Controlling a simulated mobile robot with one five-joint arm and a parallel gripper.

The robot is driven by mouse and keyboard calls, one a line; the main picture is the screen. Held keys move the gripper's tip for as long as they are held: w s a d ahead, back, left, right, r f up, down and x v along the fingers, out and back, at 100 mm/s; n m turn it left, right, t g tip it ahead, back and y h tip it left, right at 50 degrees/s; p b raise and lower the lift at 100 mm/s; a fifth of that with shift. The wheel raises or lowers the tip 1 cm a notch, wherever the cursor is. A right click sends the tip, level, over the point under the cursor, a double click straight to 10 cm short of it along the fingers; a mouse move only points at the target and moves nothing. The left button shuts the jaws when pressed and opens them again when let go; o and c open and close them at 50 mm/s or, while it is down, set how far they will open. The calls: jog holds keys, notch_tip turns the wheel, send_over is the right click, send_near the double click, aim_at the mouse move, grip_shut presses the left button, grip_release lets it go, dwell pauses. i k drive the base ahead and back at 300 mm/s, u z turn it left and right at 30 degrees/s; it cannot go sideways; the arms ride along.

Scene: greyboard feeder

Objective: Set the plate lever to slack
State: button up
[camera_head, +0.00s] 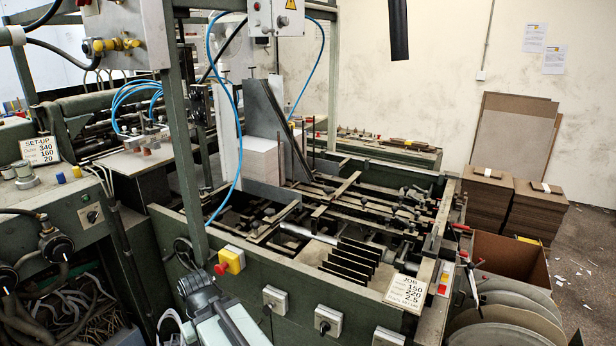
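A lever with a small red knob (463,254) stands at the right end of the green machine, beside a narrow white label strip (445,276) with coloured marks. A second dark handle with a red end (461,228) sticks out just above it. No wording on the strip is readable, so I cannot tell which lever is the plate lever or how it is set. Part of what looks like my arm (226,326) shows at the bottom, left of centre, well left of these levers. My gripper's fingers are not visible.
The green machine frame (300,292) fills the middle, with a red stop button on a yellow box (231,260) and grey switch boxes (327,321) on its front. Large grey discs (500,336) and an open brown box (508,256) stand at the right. A job card (405,292) sits near the levers.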

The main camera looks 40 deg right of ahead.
aim_at(201, 190)
jog(key=u, duration=2.5)
jog(key=k, duration=0.7)
jog(key=z, duration=0.7)
jog(key=i, duration=1)
